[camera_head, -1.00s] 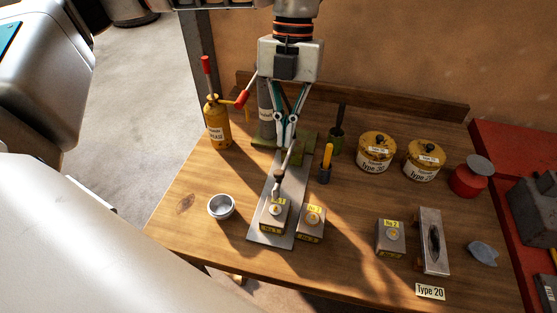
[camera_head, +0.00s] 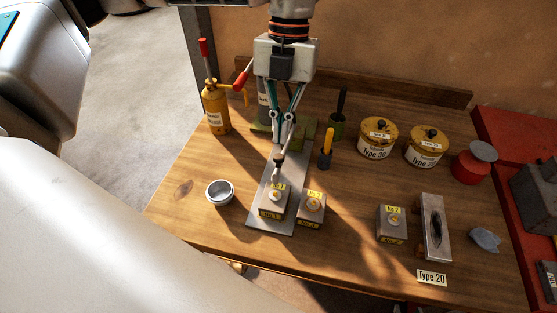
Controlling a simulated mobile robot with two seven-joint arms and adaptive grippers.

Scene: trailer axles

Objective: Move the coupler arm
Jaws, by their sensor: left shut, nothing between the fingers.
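My left gripper (camera_head: 282,140) reaches down from the top centre, its fingers together and nothing visible between them. Its tips are at the upper part of a slim metal lever arm (camera_head: 278,163), which seems to be the coupler arm. I cannot tell whether they touch it. The lever stands tilted over a long grey plate (camera_head: 263,221), its lower end close to a box marked No. 1 (camera_head: 273,203). A green block (camera_head: 306,133) at the back of the plate is partly hidden by the gripper. My right gripper is not in view.
Beside the plate are a small metal bowl (camera_head: 220,192) and another box (camera_head: 312,208). A yellow grease bottle (camera_head: 215,108), yellow-handled tool (camera_head: 327,150), two yellow tins (camera_head: 378,139) (camera_head: 427,147), No. 2 box (camera_head: 392,223) and grey metal block (camera_head: 435,229) stand around. The front middle is clear.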

